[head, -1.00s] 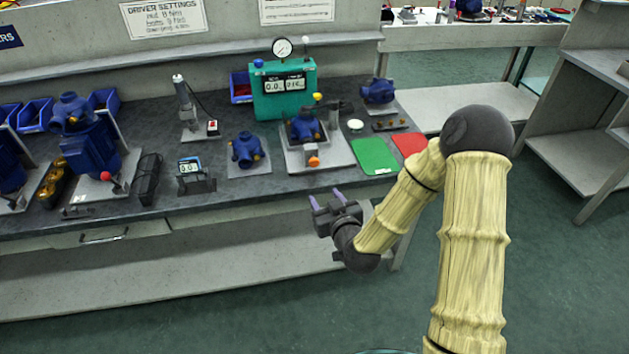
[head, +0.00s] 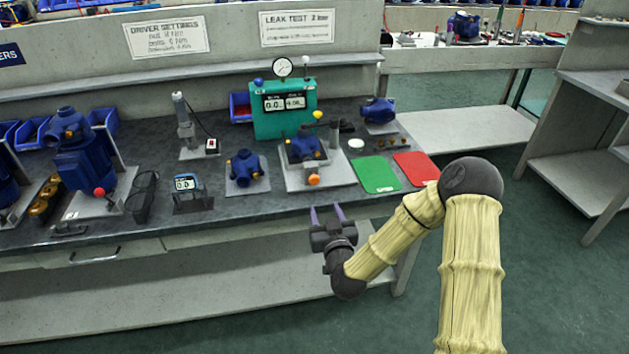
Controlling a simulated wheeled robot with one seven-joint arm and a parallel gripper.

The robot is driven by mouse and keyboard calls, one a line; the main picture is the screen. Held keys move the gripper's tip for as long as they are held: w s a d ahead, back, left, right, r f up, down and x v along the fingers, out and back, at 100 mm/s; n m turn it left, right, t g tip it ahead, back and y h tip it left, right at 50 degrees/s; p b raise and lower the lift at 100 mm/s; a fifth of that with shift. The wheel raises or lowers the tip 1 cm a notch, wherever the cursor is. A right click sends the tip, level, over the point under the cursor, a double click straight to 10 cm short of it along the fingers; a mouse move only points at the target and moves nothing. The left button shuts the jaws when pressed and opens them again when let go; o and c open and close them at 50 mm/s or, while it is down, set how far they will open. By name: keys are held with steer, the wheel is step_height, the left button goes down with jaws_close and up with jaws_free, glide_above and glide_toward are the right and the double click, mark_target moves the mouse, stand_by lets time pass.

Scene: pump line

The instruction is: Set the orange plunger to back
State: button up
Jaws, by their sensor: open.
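The orange plunger (head: 314,180) is a small round orange knob at the front of a pale fixture plate (head: 337,176) on the bench. A blue pump body (head: 303,147) sits on that plate behind it. My gripper (head: 326,215) is open and empty, with its two purple fingers pointing up toward the bench. In the picture it is just below the orange plunger, in front of the bench edge and apart from it. The exact depth gap and the plunger's travel position are hard to tell from here.
A teal test box (head: 284,108) with a gauge stands behind the fixture. A yellow knob (head: 318,115) rises above the pump. A green mat (head: 376,175) and red mat (head: 416,168) lie right. Another blue pump (head: 245,168) and a small meter (head: 187,185) stand left.

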mark_target(315, 182)
steer(key=x, duration=1.3)
steer(key=shift+w+a+f+b, duration=0.1)
steer(key=shift+w+a+b, duration=0.1)
steer(key=shift+w+b, duration=0.15)
steer(key=shift+c, duration=0.2)
